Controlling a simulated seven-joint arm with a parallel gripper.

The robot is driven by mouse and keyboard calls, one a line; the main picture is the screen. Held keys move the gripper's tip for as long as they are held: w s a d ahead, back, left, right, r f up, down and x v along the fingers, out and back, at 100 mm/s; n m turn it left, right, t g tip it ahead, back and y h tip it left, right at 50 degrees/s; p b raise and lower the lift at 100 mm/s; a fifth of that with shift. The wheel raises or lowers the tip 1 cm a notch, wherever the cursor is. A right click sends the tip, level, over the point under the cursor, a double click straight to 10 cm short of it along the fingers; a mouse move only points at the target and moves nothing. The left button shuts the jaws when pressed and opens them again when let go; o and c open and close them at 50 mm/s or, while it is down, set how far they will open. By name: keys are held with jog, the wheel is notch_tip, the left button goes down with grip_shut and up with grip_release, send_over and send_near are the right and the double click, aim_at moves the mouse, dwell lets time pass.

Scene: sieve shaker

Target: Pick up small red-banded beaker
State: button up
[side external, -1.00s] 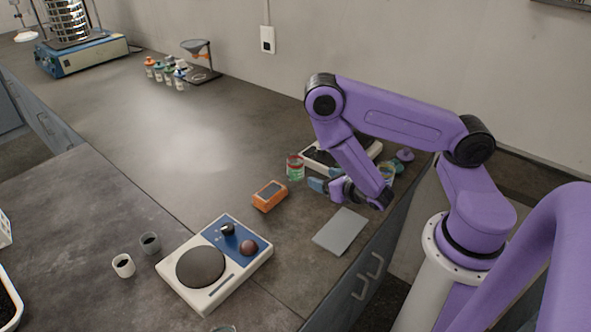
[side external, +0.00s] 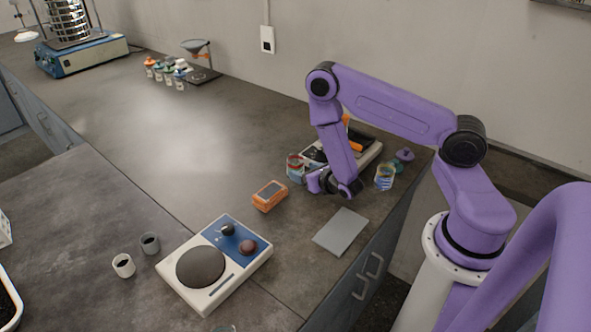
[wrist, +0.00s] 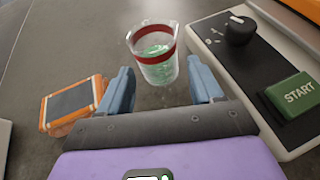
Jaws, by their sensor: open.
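The small red-banded beaker (wrist: 156,58) is clear, with a red band near its rim and green contents. It stands upright on the bench, ahead of my gripper (wrist: 165,88) in the wrist view. My gripper is open, its two blue-grey fingers apart, with the beaker just beyond the fingertips and roughly centred between them. In the side view the beaker (side external: 295,165) stands just left of my gripper (side external: 311,181), which is low over the bench. I see no contact between fingers and beaker.
An orange device (wrist: 72,105) lies left of the gripper. A white unit with a black knob and green START button (wrist: 290,96) stands close on the right. A second beaker with blue and yellow (side external: 385,177) and a grey pad (side external: 341,231) are nearby.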

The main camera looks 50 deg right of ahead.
aim_at(300, 171)
jog(key=shift+x, duration=2.75)
jog(key=shift+a+f, duration=0.1)
jog(key=shift+a, duration=0.05)
jog(key=c, duration=0.8)
